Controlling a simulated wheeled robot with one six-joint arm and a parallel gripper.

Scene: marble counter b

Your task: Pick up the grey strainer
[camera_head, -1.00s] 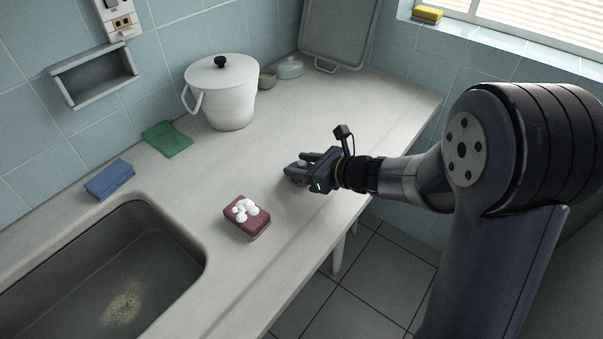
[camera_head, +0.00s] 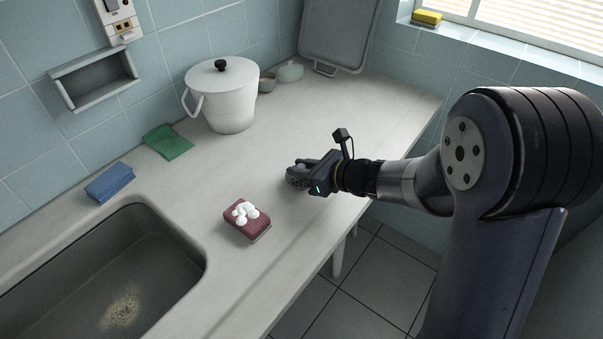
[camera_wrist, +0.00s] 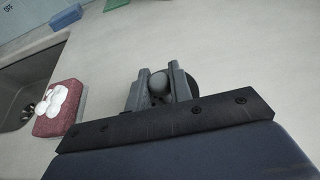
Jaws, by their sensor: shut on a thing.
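The grey strainer (camera_head: 296,180) is a small dark grey piece at the left end of my arm in the head view, by the front part of the counter. My gripper (camera_wrist: 159,73) is shut on it. In the wrist view, the strainer's rounded light grey knob (camera_wrist: 158,83) sits between the two fingers, and a darker part of it shows past the right finger. The fingers and wrist hide much of the strainer. It is at or close to the counter surface; I cannot tell if it touches.
A red sponge with white foam (camera_head: 247,222) lies left of my gripper, beside the sink (camera_head: 110,275). A blue sponge (camera_head: 109,182), a green cloth (camera_head: 168,142) and a white pot (camera_head: 226,98) stand along the back wall. The counter (camera_head: 225,165) between is clear.

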